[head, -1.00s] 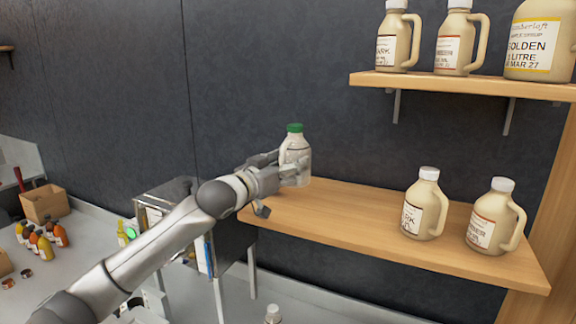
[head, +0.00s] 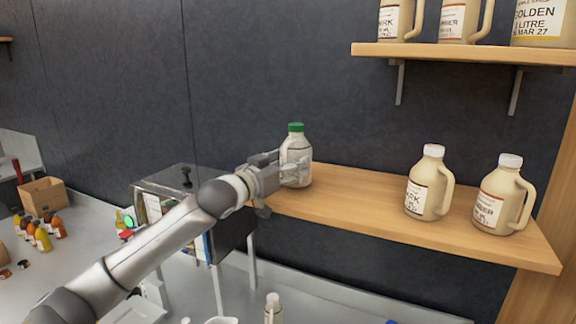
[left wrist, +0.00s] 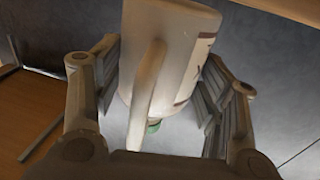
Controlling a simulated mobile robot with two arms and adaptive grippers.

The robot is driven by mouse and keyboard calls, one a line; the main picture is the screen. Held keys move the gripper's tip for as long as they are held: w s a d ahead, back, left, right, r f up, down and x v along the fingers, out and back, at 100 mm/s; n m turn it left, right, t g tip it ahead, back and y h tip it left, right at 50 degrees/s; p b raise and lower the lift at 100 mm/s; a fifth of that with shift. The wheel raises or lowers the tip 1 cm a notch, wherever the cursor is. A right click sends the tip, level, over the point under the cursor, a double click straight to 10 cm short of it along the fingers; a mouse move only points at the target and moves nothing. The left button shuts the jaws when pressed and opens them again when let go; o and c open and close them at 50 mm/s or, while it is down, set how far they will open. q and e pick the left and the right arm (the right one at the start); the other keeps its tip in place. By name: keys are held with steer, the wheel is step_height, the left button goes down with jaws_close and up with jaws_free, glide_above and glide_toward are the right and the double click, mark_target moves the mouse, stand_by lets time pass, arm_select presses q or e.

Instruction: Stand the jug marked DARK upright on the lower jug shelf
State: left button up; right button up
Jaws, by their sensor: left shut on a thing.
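A pale jug with a green cap (head: 296,146) is upright at the left end of the lower shelf (head: 345,205). Its label faces away or is covered, so I cannot read it. My left gripper (head: 291,174) is shut around its body, coming from the left. In the left wrist view the jug (left wrist: 165,60) fills the space between the fingers, its handle towards the camera and its green cap low in the picture. I cannot tell whether its base touches the shelf. My right gripper is not in view.
Two white-capped jugs, one with a partly readable label ending in RK (head: 425,185) and another (head: 500,197), stand at the right of the lower shelf. An upper shelf (head: 450,53) holds more jugs. The lower shelf's middle is clear. A metal-legged unit (head: 165,185) stands left.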

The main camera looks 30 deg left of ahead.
arm_select(q)
steer(key=shift+f+b, duration=0.3)
steer(key=o, duration=1.7)
steer(key=shift+o, duration=0.3)
steer(key=shift+f, duration=0.1)
steer(key=shift+f, duration=0.25)
steer(key=s+a, duration=0.1)
steer(key=s, duration=1.1)
steer(key=shift+a+r, duration=0.15)
steer(key=shift+a, duration=0.15)
